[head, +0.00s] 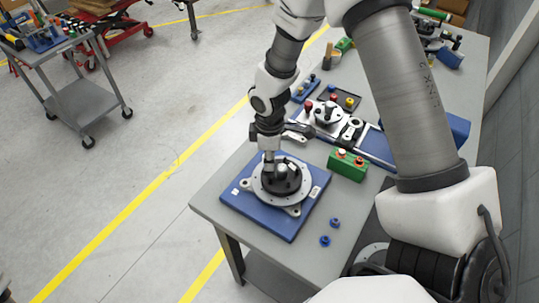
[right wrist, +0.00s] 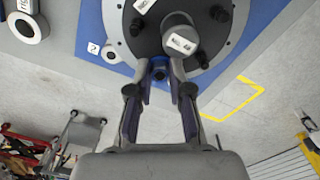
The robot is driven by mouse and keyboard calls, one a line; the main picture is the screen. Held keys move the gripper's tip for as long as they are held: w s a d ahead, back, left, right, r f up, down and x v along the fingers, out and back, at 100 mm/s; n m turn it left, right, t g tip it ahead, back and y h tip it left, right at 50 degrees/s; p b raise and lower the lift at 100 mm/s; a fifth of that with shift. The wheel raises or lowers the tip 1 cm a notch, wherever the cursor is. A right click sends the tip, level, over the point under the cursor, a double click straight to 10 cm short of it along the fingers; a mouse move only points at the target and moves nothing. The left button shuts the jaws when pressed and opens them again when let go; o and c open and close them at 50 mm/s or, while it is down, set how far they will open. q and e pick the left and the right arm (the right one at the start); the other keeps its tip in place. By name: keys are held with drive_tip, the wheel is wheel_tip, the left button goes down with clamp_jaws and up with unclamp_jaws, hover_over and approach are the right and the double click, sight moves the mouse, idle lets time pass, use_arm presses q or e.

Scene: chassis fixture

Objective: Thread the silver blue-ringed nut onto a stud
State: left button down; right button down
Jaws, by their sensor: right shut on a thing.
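The blue-ringed nut (right wrist: 160,68) shows between the fingertips of my right gripper (right wrist: 162,72), its blue ring facing the camera. The gripper is shut on it at the near edge of the black hub (right wrist: 205,28). The hub sits on a round grey flange (right wrist: 117,28) and carries several dark studs, one at the right (right wrist: 201,59). I cannot tell whether the nut touches a stud. In the head view my right gripper (head: 268,157) reaches down at the back left of the flange (head: 293,197); the nut is hidden there. My left gripper is out of view.
The flange stands on a blue plate (head: 238,199) near the table's front left corner. Two small blue parts (head: 335,222) (head: 325,240) lie to its right. A green block (head: 347,165) and a crowded fixture (head: 327,113) stand behind. Free table lies at the front right.

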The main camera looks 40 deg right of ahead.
drive_tip(key=shift+f, duration=0.1)
drive_tip(key=n+p, duration=0.9)
drive_tip(key=p, duration=0.1)
drive_tip(key=shift+s+r, duration=0.1)
drive_tip(key=shift+r, duration=0.2)
drive_tip(key=shift+f+n, duration=0.4)
drive_tip(key=shift+n, duration=0.3)
drive_tip(key=shift+b, duration=0.3)
